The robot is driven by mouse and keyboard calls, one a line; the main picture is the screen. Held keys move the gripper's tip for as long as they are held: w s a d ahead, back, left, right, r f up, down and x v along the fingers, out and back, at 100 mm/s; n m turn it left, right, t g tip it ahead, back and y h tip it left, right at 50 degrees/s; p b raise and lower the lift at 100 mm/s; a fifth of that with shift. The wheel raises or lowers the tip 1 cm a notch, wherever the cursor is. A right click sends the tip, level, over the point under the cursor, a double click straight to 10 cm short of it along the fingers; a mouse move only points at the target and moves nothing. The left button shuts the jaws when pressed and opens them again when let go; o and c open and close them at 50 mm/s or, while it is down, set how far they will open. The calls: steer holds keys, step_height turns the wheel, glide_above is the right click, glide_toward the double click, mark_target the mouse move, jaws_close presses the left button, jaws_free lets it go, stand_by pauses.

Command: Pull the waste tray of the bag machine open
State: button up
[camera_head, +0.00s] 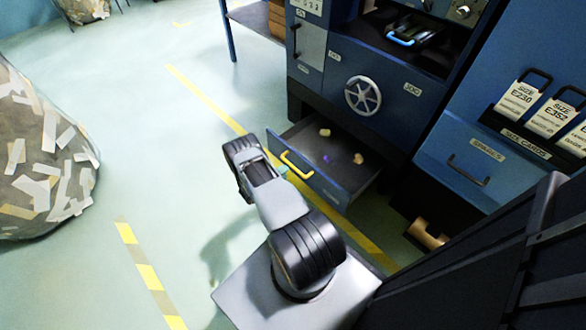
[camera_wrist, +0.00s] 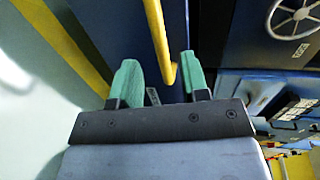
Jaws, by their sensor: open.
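The waste tray (camera_head: 326,187) of the blue bag machine (camera_head: 322,85) is pulled out from under the machine body, and I see into it. A few small tan scraps and a purple bit lie inside. Its yellow handle (camera_head: 296,166) is on the front panel; it also shows in the wrist view (camera_wrist: 157,35). My gripper (camera_wrist: 159,80) has two green fingers, open. The lower end of the handle shows between them, closer to the right finger; I cannot tell whether they touch. In the head view my wrist mostly hides the fingers.
A handwheel (camera_head: 362,96) is on the machine front above the tray. A blue spares drawer (camera_head: 478,160) and size cards (camera_head: 520,105) are at the right. A sack of paper scraps (camera_head: 40,160) stands at the left. The floor between sack and machine is clear, with yellow tape lines.

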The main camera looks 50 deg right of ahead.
mark_target(292, 167)
steer(key=shift+b+x, duration=0.55)
steer(key=shift+x, duration=2.6)
steer(key=shift+c, duration=0.4)
jaws_close()
